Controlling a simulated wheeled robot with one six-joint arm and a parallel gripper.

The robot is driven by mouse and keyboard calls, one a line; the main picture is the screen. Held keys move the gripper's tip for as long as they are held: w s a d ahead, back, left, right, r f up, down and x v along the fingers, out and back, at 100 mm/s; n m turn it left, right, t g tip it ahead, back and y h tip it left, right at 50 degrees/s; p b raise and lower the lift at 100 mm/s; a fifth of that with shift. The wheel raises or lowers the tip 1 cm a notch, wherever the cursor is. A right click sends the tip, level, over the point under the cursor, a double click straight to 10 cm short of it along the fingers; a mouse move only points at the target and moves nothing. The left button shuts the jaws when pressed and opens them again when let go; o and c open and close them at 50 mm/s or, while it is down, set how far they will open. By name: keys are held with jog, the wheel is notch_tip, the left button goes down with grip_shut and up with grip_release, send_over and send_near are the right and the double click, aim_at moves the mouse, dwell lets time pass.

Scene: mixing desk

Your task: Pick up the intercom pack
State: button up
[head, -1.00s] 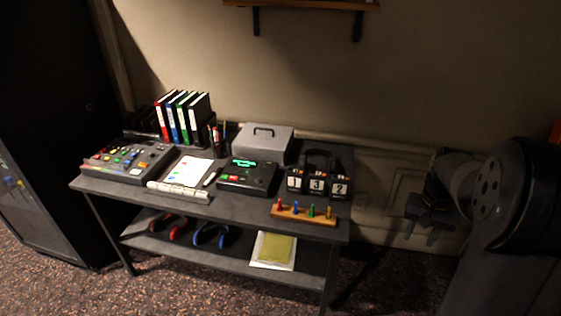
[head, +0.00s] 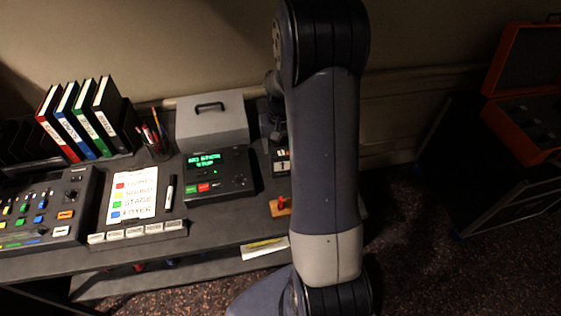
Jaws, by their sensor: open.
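I cannot pick out the intercom pack for certain. A dark desk unit (head: 220,174) with a lit green display and red and green buttons stands in the middle of the desk in the head view. My own arm rises upright across the picture to its right and hides the right part of the desk. My gripper cannot be made out; its fingers do not show clearly past the arm.
The desk (head: 222,222) carries a button console (head: 45,212), a colour-labelled sheet (head: 132,195), a marker (head: 169,193), binders (head: 85,120), a pen cup (head: 155,145) and a grey box (head: 212,122). A number block (head: 281,162) is mostly hidden. An orange case (head: 495,75) stands open at right.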

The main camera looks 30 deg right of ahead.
aim_at(281, 163)
jog(key=shift+f, duration=1.1)
jog(key=shift+c, duration=0.6)
jog(key=shift+d, duration=0.1)
jog(key=c, duration=1.1)
